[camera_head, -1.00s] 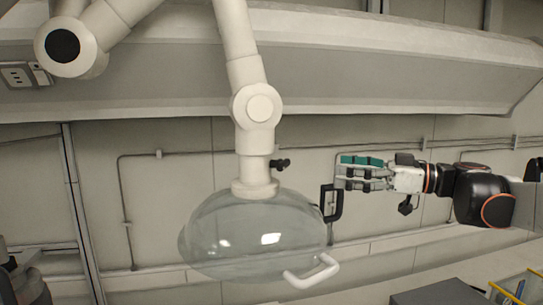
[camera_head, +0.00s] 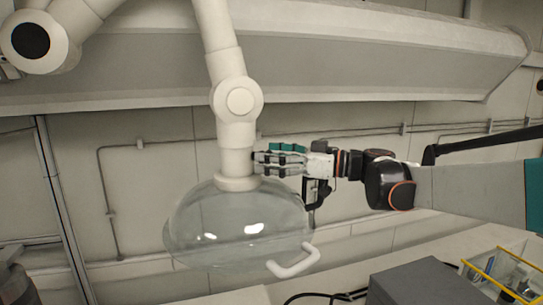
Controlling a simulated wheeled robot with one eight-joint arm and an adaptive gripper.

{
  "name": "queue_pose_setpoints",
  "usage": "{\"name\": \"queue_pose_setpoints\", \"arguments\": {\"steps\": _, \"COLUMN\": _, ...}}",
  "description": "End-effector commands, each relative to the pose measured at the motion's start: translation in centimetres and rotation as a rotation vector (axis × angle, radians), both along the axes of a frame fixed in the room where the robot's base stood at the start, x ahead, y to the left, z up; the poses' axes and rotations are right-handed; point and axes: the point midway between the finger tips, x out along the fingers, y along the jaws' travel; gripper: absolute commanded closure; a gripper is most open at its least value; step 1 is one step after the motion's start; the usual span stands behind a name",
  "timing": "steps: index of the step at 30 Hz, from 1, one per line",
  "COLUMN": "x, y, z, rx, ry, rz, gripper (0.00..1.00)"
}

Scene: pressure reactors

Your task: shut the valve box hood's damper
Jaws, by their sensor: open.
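The hood is a clear dome (camera_head: 235,225) hanging from a white jointed extraction arm (camera_head: 237,100), with a white curved handle (camera_head: 293,263) at its lower right rim. The white neck (camera_head: 236,160) rises from the dome's top. The small black damper knob on the neck's right side is now mostly hidden by my fingers. My gripper (camera_head: 262,162) comes in from the right, open, with its fingertips at the neck's right side around the knob's place. I cannot tell whether they touch the knob.
A grey box (camera_head: 415,283) and a yellow-edged clear bin (camera_head: 500,272) stand at the lower right. A large beige duct (camera_head: 330,60) runs above. Thin conduit lines the wall behind. The space below my arm, right of the dome, looks clear.

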Motion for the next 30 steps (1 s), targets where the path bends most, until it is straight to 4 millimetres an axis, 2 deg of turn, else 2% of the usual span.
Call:
{"name": "queue_pose_setpoints", "arguments": {"steps": 7, "x": 0.02, "y": 0.03, "z": -0.03, "rx": 0.0, "ry": 0.0, "rz": 0.0, "gripper": 0.29}}
{"name": "queue_pose_setpoints", "arguments": {"steps": 12, "x": 0.0, "y": 0.01, "z": -0.02, "rx": 0.0, "ry": 0.0, "rz": 0.0, "gripper": 0.67}}
{"name": "queue_pose_setpoints", "arguments": {"steps": 13, "x": 0.01, "y": 0.01, "z": -0.02, "rx": 0.0, "ry": 0.0, "rz": 0.0, "gripper": 0.71}}
{"name": "queue_pose_setpoints", "arguments": {"steps": 23, "x": 0.02, "y": -0.01, "z": -0.05, "rx": 0.007, "ry": 0.022, "rz": -0.001, "gripper": 0.71}}
{"name": "queue_pose_setpoints", "arguments": {"steps": 30, "x": 0.04, "y": -0.01, "z": -0.16, "rx": 0.046, "ry": 0.131, "rz": -0.001, "gripper": 0.71}}
